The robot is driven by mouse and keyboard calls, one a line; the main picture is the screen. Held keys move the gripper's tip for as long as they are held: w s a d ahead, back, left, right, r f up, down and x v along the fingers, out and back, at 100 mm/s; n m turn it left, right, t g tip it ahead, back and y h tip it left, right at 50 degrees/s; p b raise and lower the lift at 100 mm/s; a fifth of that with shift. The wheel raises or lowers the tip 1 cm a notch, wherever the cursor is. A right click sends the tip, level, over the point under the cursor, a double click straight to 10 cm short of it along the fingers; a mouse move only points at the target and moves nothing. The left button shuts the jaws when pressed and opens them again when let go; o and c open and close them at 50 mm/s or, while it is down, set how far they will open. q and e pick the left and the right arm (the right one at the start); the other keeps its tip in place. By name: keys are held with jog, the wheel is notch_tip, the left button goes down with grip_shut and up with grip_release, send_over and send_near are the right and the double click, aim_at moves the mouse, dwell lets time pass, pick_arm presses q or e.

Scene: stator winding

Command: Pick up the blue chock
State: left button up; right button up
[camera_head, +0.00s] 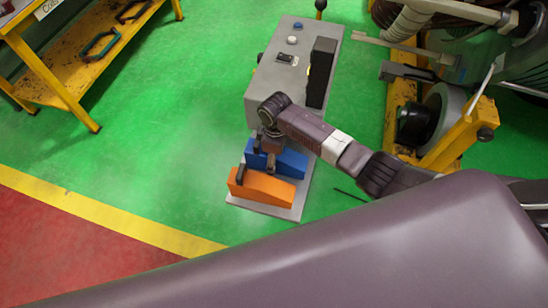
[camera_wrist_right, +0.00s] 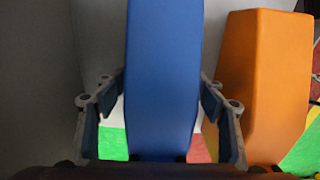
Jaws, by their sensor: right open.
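The blue chock (camera_head: 291,162) sits on the grey base plate of the stand in the head view, just behind an orange chock (camera_head: 266,187). My right gripper (camera_head: 265,154) is over the blue chock, pointing down. In the right wrist view the blue chock (camera_wrist_right: 162,75) stands between the two spread fingers of the right gripper (camera_wrist_right: 160,112). A finger is on each side of it, with gaps visible low down; contact cannot be made out. My arm and gripper hide part of the blue chock in the head view. My left gripper does not show.
The orange chock (camera_wrist_right: 264,85) stands close beside the right finger in the wrist view. A grey control box (camera_head: 294,60) rises behind the chocks. A yellow-framed machine (camera_head: 455,140) is at the right, a yellow shelf (camera_head: 75,65) at the upper left. Green floor lies open to the left.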

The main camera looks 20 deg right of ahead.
jog(key=shift+c, duration=0.2)
jog(key=c, duration=1.3)
jog(key=shift+r, duration=0.1)
jog(key=shift+c, duration=0.2)
jog(key=shift+r, duration=0.15)
